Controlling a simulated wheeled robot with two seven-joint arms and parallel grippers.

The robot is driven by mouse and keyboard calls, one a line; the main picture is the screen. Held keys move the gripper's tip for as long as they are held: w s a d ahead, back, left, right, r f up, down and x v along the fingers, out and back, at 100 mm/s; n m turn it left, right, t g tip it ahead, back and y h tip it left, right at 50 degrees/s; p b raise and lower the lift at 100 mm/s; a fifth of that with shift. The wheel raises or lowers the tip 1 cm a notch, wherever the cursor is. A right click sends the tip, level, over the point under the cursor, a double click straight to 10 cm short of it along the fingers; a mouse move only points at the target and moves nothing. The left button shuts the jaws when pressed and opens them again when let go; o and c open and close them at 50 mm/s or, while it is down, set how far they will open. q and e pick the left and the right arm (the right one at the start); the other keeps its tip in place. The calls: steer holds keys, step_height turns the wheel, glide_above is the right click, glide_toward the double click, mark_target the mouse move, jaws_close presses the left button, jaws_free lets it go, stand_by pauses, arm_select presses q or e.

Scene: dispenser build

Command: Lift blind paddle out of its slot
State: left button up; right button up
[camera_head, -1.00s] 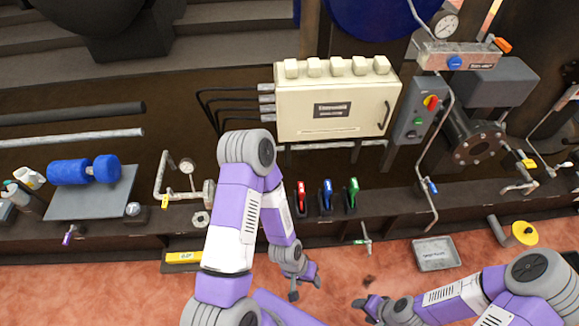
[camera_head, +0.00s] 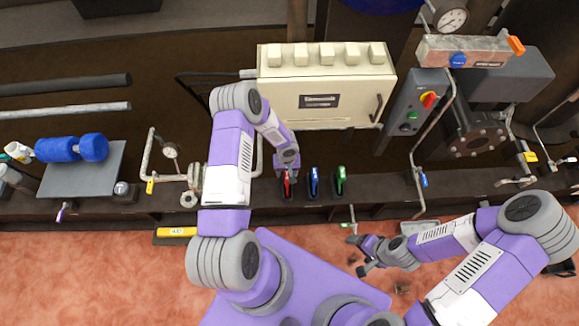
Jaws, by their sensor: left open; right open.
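Three upright coloured handles, red (camera_head: 287,187), blue (camera_head: 314,182) and green (camera_head: 340,180), stand side by side in dark slots on the bench ledge. I cannot tell from their looks which is the blind paddle. My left gripper (camera_head: 287,168) is open, pointing down right at the top of the red handle. Its fingers partly cover the handle's top, and I cannot tell whether they touch it. My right gripper (camera_head: 360,254) is open and empty, low in front of the ledge, right of the handles.
A cream cabinet (camera_head: 320,92) stands behind the handles, close to my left forearm. A grey switch box (camera_head: 413,104) and pipes are to its right. A pipe with a gauge (camera_head: 170,153) stands left. A small tray (camera_head: 420,227) lies partly behind my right arm.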

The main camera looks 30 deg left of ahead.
arm_select(q)
step_height(320, 180, down, 6)
steer(key=shift+s+f+b, duration=0.1)
steer(key=shift+f+b, duration=0.1)
steer(key=shift+b, duration=0.7)
jaws_close()
steer(key=shift+r, duration=0.15)
steer(key=shift+r+p, duration=3.35)
steer(key=shift+r, duration=2.05)
